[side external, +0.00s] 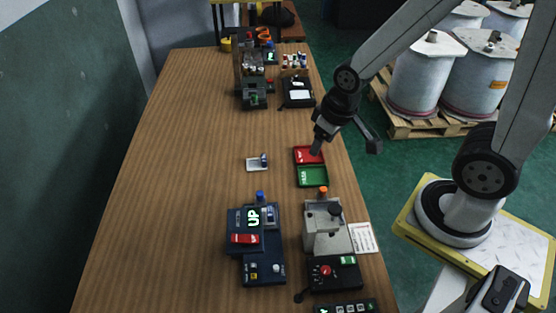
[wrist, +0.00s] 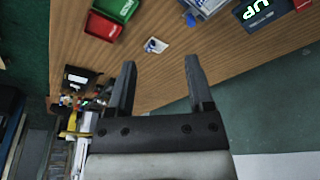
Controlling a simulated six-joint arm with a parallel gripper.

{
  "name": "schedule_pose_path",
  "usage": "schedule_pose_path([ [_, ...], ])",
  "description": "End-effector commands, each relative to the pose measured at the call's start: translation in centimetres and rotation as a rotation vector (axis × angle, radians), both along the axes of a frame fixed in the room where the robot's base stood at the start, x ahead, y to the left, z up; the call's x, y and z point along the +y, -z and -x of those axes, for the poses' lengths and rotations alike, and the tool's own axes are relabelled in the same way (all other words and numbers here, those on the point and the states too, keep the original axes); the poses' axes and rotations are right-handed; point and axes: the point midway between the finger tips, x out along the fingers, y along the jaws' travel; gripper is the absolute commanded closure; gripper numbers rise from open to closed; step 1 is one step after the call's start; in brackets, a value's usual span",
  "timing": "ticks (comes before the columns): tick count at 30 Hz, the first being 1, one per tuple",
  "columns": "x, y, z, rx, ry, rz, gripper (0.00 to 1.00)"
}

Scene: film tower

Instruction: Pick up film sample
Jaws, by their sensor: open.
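A small white piece with a dark blue part (side external: 257,163) lies alone on the middle of the wooden table. It also shows in the wrist view (wrist: 155,45), beyond and between my fingertips. It is too small to tell whether this is the film sample. My gripper (side external: 345,148) is above the table's right edge, by the red tray (side external: 308,155) and the green tray (side external: 312,176). In the wrist view my gripper (wrist: 160,62) is open, with two dark fingers apart and nothing between them.
A dark blue device with an "UP" display (side external: 250,218) and a grey device (side external: 323,229) stand at the near end. A dark grey apparatus (side external: 252,92) and a black box (side external: 297,94) stand farther back. The table's left half is clear.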

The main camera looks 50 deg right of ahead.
Motion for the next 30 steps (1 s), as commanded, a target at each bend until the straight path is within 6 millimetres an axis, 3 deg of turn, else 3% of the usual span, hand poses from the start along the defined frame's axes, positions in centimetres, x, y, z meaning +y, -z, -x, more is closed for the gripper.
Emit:
schedule_pose_path([
  [20, 0.1, 0.1, -0.2, 0.003, 0.010, -0.003, 0.35],
  [30, 1.9, 2.3, -2.7, 0.057, 0.167, -0.046, 0.35],
])
